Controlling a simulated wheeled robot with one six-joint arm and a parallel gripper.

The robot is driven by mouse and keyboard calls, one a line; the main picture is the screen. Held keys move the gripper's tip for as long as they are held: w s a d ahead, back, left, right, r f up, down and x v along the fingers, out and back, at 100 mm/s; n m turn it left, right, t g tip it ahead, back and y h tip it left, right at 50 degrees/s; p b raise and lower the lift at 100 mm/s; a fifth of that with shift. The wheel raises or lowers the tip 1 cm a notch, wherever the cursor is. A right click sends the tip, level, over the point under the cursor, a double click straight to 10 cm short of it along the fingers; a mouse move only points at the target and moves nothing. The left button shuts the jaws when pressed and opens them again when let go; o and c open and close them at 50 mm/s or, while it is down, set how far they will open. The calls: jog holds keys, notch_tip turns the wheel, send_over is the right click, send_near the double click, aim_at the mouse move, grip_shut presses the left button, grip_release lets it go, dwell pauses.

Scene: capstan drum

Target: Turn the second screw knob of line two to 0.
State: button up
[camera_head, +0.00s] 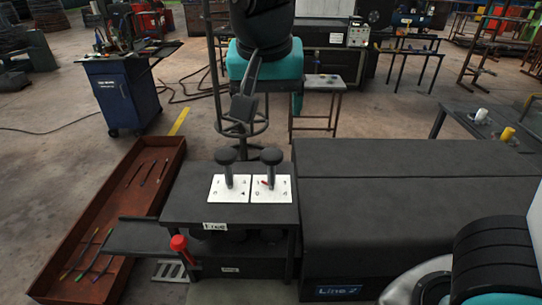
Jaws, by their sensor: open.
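Two black mushroom-shaped knobs stand upright on white plates with small marks around them, on a dark stand. The left knob (227,158) is on the left plate (218,190). The right knob (271,158) is on the right plate (283,190), which shows a small red mark near the stem. The plate figures are too small to read surely, so I cannot tell either setting. A "Line 2" sign (338,292) is on the dark cabinet to the right. My gripper (238,122) hangs above and behind the knobs, open and apart from them, seen mostly side-on.
A dark cabinet (375,200) fills the right of the stand. A red-brown trough (150,165) with thin rods lies left. A red handle (180,247) sticks out at the stand's front left. A small white label (215,226) is on the stand's front. Space above the knobs looks clear.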

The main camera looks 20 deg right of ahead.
jog(key=w+m, duration=0.1)
jog(key=m, duration=0.1)
jog(key=h, duration=0.1)
send_near(271, 153)
jog(key=shift+m, duration=0.4)
jog(key=x, duration=0.9)
jog(key=shift+w+f, duration=0.1)
jog(key=shift+f, duration=0.1)
jog(key=c, duration=0.9)
